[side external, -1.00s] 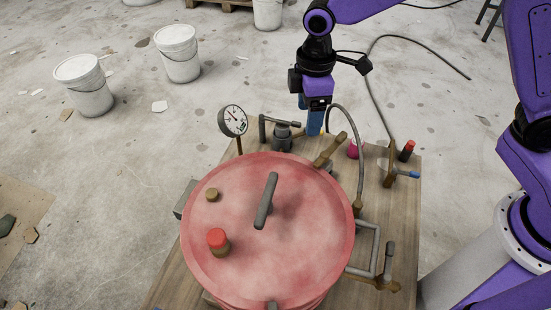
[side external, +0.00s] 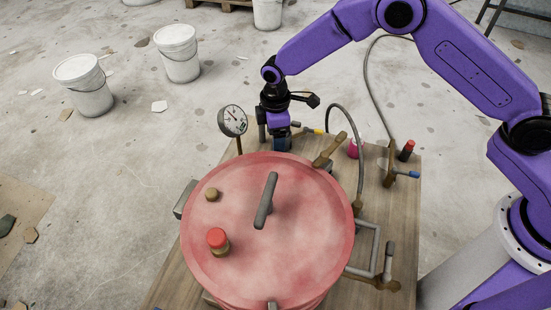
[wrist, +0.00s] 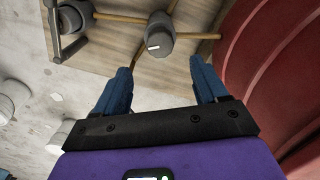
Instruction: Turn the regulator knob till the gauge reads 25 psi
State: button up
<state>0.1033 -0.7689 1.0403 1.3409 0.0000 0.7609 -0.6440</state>
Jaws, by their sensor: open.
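The round gauge (side external: 233,120) has a white face and stands on a brown stem at the pot's back left. Its needle leans to the upper left; the numbers are too small to read. The grey regulator knob (wrist: 157,38), with a white mark on it, shows in the wrist view with brown pipes running from it. My gripper (wrist: 160,65) is open and empty, its blue fingertips apart, with the knob just beyond the gap between them. In the side view my gripper (side external: 281,145) is over the knob's place behind the pot and hides it.
The red pot (side external: 210,265) with its grey lid handle fills the front of the wooden board (side external: 405,230). A grey lever (wrist: 52,30) stands left of the knob. A curved hose (side external: 357,150) and brown fittings lie to the right. White buckets (side external: 85,88) stand on the floor.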

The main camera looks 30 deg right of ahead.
notch_tip(320, 180, down, 10)
jog(key=shift+r, duration=0.1)
dwell(0.4)
jog(key=c, duration=1.1)
jog(key=shift+o, duration=0.2)
jog(key=shift+n, duration=0.4)
jog(key=shift+n, duration=2.5)
